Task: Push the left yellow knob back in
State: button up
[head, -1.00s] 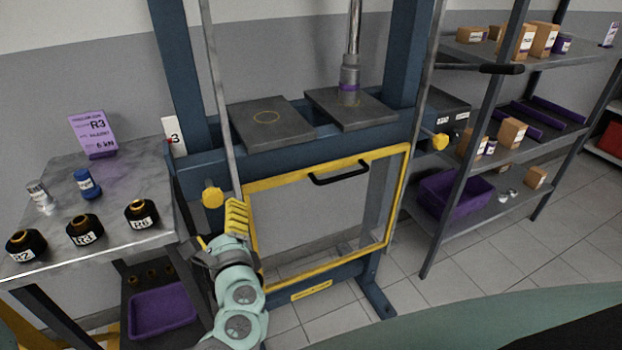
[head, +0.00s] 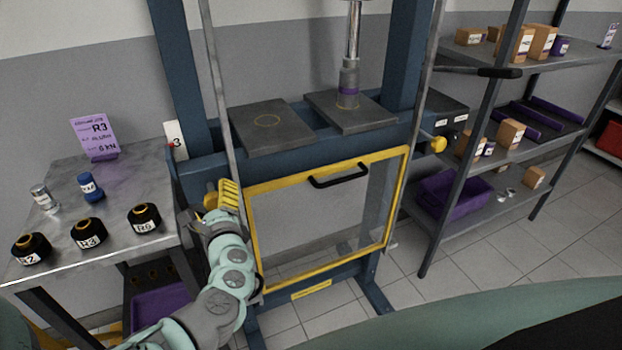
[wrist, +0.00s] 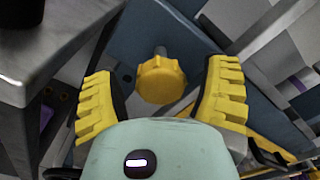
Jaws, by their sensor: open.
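The left yellow knob (head: 211,198) sits at the left end of the blue press crossbeam (head: 310,158), partly hidden by my gripper in the head view. In the wrist view the knob (wrist: 161,82) is a scalloped disc on a short grey shaft, standing out from the blue frame. My gripper (head: 226,195) is open, with its ridged yellow fingers on either side of the knob in the wrist view (wrist: 160,76). Gaps show between the knob and both fingers. A right yellow knob (head: 439,144) is at the crossbeam's other end.
A yellow-framed clear guard (head: 330,205) with a black handle is close to the right of my gripper. A metal bench (head: 110,215) with labelled black parts stands at left. A thin grey upright (head: 222,110) rises beside the knob. Shelving (head: 470,195) stands at right.

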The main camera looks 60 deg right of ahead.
aim_at(210, 190)
grip_shut()
jog(key=shift+b+x, duration=1.1)
jog(key=shift+x, duration=0.8)
grip_release()
jog(key=shift+w, duration=0.1)
jog(key=shift+v, duration=4.05)
